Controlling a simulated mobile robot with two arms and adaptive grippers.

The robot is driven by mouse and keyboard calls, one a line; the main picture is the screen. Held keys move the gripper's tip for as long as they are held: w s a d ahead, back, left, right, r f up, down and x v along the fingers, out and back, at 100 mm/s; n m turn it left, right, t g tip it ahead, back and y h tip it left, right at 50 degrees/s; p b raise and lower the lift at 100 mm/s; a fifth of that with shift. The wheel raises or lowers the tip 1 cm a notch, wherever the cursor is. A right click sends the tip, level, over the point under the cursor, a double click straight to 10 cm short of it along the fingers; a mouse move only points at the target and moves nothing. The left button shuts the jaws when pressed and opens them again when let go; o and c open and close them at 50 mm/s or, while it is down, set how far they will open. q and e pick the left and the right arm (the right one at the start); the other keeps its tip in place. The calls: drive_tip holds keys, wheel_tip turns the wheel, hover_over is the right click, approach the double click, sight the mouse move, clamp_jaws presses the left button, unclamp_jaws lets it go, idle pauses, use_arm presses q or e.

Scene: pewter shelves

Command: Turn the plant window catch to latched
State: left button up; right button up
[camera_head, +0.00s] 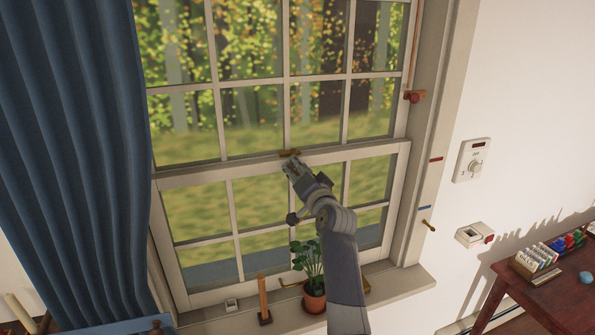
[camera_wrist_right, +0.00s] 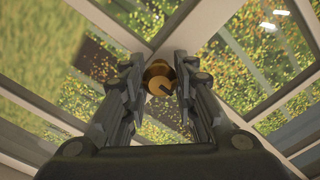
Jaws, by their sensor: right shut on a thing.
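The window catch is a small brass piece (camera_head: 289,153) on the meeting rail of the sash window, in the middle of the head view. In the right wrist view the brass catch (camera_wrist_right: 160,77) sits between my fingertips, with a dark lever-like part on its face. My right gripper (camera_head: 291,165) reaches up to the rail and is shut on the catch. It also shows in the right wrist view (camera_wrist_right: 159,82), one finger on each side of the brass. Which way the catch is turned I cannot tell. My left gripper is not in view.
A potted plant (camera_head: 314,294) stands on the sill (camera_head: 395,284) close to my right arm. A wooden upright piece (camera_head: 264,300) stands left of it. A blue curtain (camera_head: 75,150) hangs at left. A wooden desk (camera_head: 545,300) with small items is at right.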

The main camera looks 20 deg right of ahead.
drive_tip(key=o, duration=1.1)
drive_tip(key=s, duration=0.7)
drive_tip(key=shift+s+d, duration=0.1)
drive_tip(key=shift+s, duration=0.15)
drive_tip(key=shift+f, duration=0.15)
